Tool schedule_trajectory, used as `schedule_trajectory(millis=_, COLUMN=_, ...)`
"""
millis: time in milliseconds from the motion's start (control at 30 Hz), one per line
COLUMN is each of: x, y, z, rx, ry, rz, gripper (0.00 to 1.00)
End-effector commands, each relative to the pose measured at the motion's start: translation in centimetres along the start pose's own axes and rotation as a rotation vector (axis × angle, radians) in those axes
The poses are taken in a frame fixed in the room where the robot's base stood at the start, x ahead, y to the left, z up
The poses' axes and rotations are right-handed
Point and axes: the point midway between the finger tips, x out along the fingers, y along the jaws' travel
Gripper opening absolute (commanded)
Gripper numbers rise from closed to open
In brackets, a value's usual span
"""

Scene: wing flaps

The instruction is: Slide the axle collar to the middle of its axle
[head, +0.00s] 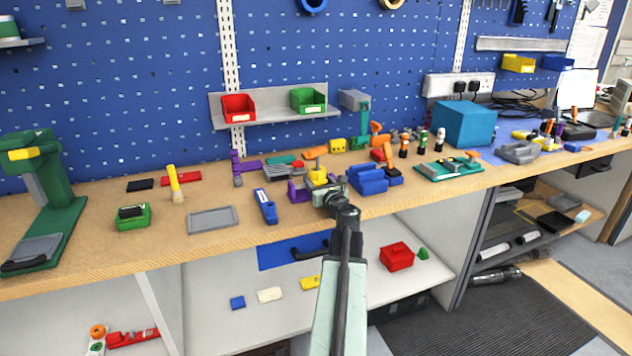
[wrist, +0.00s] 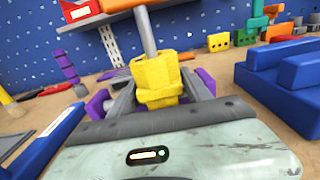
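A blocky yellow piece (wrist: 155,80), which looks like the collar, stands just in front of my gripper in the wrist view. A grey upright rod (wrist: 147,32), which looks like the axle, rises behind or out of its top. The yellow piece also shows in the head view (head: 318,176), just beyond my gripper (head: 333,196). Grey finger-like parts flank the yellow piece in the wrist view, with purple parts (wrist: 97,104) outside them. I cannot tell whether the fingers touch the yellow piece. The rod's lower end is hidden.
A blue block (head: 368,180) stands close on the right of my gripper. A blue and white tool (head: 265,206) lies on the left. A grey tray (head: 213,220) and a green box (head: 133,216) are farther left. Bare bench (head: 235,187) lies between them and the purple pieces.

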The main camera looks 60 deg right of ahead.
Motion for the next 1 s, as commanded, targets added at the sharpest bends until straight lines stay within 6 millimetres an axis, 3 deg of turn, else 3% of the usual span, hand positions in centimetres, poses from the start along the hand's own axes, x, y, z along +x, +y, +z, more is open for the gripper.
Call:
schedule_trajectory(millis=33, x=0.0, y=0.0, z=0.0, rx=0.000, ry=0.000, rz=0.000, gripper=0.41)
schedule_trajectory(millis=200, x=0.0, y=0.1, z=0.0, rx=0.000, ry=0.000, rz=0.001, gripper=0.00)
schedule_trajectory(millis=600, x=-0.1, y=1.9, z=0.0, rx=0.000, ry=0.000, rz=0.002, gripper=0.00)
schedule_trajectory(millis=833, x=0.0, y=1.9, z=0.0, rx=0.000, ry=0.000, rz=0.002, gripper=0.00)
schedule_trajectory(millis=867, x=0.0, y=1.9, z=0.0, rx=0.000, ry=0.000, rz=0.002, gripper=0.58)
schedule_trajectory(millis=1000, x=0.0, y=1.9, z=0.0, rx=0.000, ry=0.000, rz=0.002, gripper=0.58)
